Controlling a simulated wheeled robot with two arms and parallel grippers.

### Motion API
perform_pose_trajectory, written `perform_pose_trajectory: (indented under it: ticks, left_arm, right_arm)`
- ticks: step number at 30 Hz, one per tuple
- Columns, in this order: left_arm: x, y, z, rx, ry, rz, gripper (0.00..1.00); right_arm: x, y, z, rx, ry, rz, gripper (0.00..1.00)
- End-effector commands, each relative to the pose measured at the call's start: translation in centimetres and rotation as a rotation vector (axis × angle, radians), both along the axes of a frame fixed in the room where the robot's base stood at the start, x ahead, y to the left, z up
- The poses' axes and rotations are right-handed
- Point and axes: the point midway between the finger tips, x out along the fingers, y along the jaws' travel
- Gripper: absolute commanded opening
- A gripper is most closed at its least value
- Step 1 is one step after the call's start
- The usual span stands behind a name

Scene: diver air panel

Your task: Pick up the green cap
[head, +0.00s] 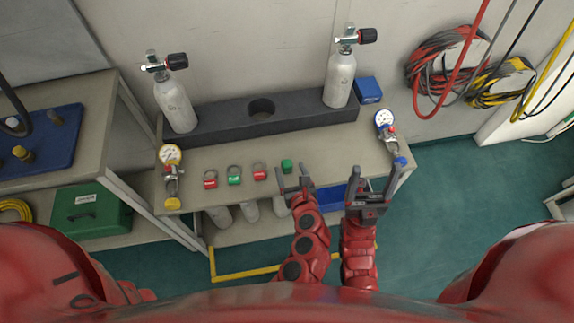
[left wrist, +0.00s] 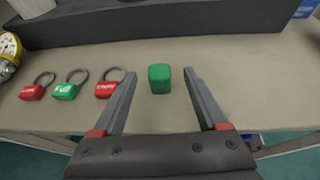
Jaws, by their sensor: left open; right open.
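The green cap (head: 287,166) is a small green block standing on the bench top near its front edge. In the left wrist view the green cap (left wrist: 159,79) shows between and a little beyond the fingers. My left gripper (head: 293,180) is open and empty, just in front of the cap; it also shows in the left wrist view (left wrist: 160,75). My right gripper (head: 371,180) is open and empty, at the bench's front edge, right of the left gripper.
Left of the cap lie a red tag (head: 259,172), a green tag (head: 234,176) and another red tag (head: 210,180), each with a ring. A yellow gauge (head: 171,156) and a blue-capped gauge (head: 385,120) flank them. Two cylinders stand in a dark rack (head: 225,128) behind.

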Motion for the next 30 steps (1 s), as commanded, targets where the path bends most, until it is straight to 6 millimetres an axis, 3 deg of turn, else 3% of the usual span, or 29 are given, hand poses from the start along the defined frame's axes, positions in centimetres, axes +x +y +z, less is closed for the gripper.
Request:
perform_pose_trajectory:
  ticks: [16, 26, 30]
  left_arm:
    - [5.6, 1.6, -2.5, -0.002, -0.001, 0.003, 0.75]
    - [6.3, 1.7, -2.8, -0.002, -0.001, 0.000, 0.75]
    - [6.3, 1.7, -2.8, -0.002, -0.001, 0.000, 0.50]
  right_arm:
    - [0.0, 0.0, -0.6, 0.000, 0.000, 0.000, 0.74]
    - [0.0, 0.0, -0.6, 0.000, 0.000, 0.000, 0.74]
    - [0.0, 0.0, -0.6, 0.000, 0.000, 0.000, 0.74]
